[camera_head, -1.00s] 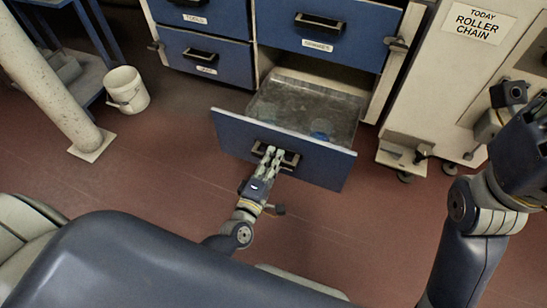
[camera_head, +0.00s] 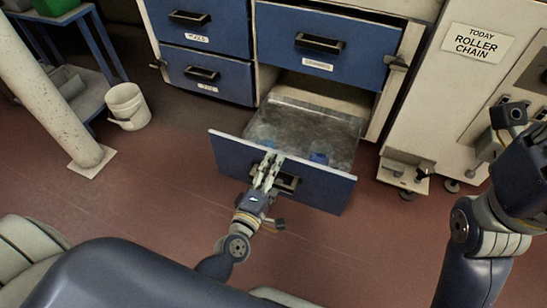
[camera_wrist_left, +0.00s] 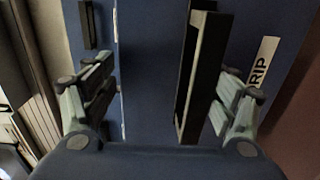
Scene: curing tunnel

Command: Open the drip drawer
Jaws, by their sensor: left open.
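The drip drawer (camera_head: 225,150) is a blue-fronted bottom drawer. It stands pulled well out of the cabinet, its grey metal inside and two bluish round shapes visible. Its dark handle (camera_head: 288,182) is partly hidden by my left gripper (camera_head: 268,160). That gripper is open in front of the drawer front, its fingertips near the top edge. In the left wrist view the gripper's fingers (camera_wrist_left: 165,95) are wide apart, with the handle (camera_wrist_left: 190,85) between them, closer to the right finger. A label ending in "RIP" (camera_wrist_left: 262,62) shows. My right arm is at the right; its fingertips are out of frame.
A cream cabinet marked "ROLLER CHAIN" (camera_head: 440,110) stands at right. A white bucket (camera_head: 127,107), a pale post (camera_head: 45,85) and a blue-framed table (camera_head: 105,45) are at left. Red floor in front is clear.

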